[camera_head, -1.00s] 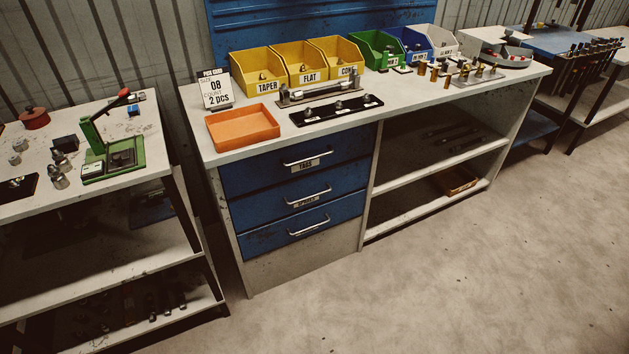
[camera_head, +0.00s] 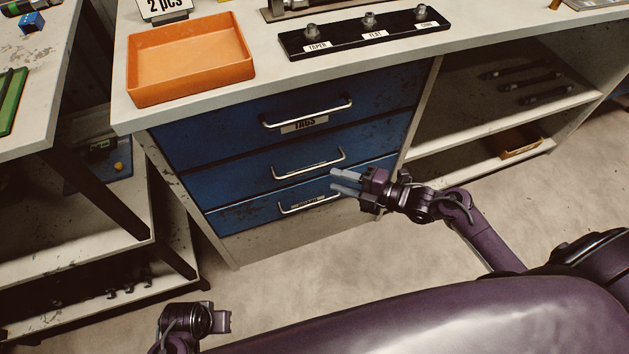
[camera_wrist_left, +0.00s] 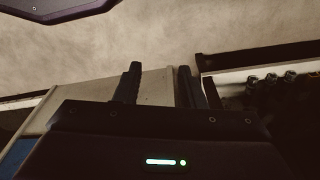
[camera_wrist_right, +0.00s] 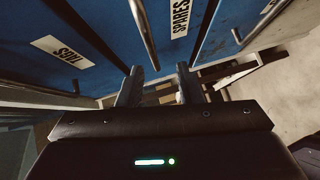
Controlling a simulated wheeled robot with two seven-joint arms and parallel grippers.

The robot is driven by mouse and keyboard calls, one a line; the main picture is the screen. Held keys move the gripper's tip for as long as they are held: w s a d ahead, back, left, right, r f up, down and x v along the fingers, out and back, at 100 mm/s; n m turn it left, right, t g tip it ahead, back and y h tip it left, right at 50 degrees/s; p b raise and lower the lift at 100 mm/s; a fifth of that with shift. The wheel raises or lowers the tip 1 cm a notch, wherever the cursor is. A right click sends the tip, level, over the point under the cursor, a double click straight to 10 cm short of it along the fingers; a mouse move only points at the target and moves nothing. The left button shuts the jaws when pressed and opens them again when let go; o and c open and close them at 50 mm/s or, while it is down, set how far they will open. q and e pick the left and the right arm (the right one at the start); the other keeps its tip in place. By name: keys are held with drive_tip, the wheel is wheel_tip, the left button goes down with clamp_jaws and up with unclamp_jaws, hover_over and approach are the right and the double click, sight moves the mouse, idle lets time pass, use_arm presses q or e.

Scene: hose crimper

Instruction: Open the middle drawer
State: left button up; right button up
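The middle drawer (camera_head: 240,174) is a blue front between two other blue drawers, closed, with a silver bar handle (camera_head: 308,166). In the right wrist view its label (camera_wrist_right: 180,17) reads SPARES and its handle (camera_wrist_right: 141,30) runs toward my fingers. My right gripper (camera_head: 337,181) is open and empty, at the right end of the middle and bottom handles; I cannot tell whether it touches either. Its parted fingers also show in the right wrist view (camera_wrist_right: 158,80). My left gripper is open and empty in the left wrist view (camera_wrist_left: 158,80), pointing toward floor and furniture.
The top drawer (camera_head: 220,125), labelled TAGS, and the bottom drawer (camera_head: 245,211) are closed. An orange tray (camera_head: 190,91) and a black fitting strip (camera_head: 365,42) lie on the bench top. Open shelves (camera_head: 480,125) stand at right, another table (camera_head: 30,130) at left. Floor in front is clear.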

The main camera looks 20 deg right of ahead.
sight(311, 168)
drive_tip(key=shift+n, duration=0.3)
drive_tip(key=x, duration=0.4)
drive_tip(key=r+x, duration=0.1)
drive_tip(key=x, duration=0.2)
drive_tip(key=shift+w, duration=0.15)
drive_tip(key=shift+w+a, duration=0.35)
drive_tip(key=shift+a, duration=0.1)
use_arm(q)
drive_tip(key=shift+w+d+r, duration=0.15)
drive_tip(key=shift+r, duration=0.45)
drive_tip(key=shift+w+d+r, duration=0.1)
drive_tip(key=shift+w+r, duration=0.05)
drive_tip(key=shift+r, duration=0.45)
use_arm(e)
clamp_jaws()
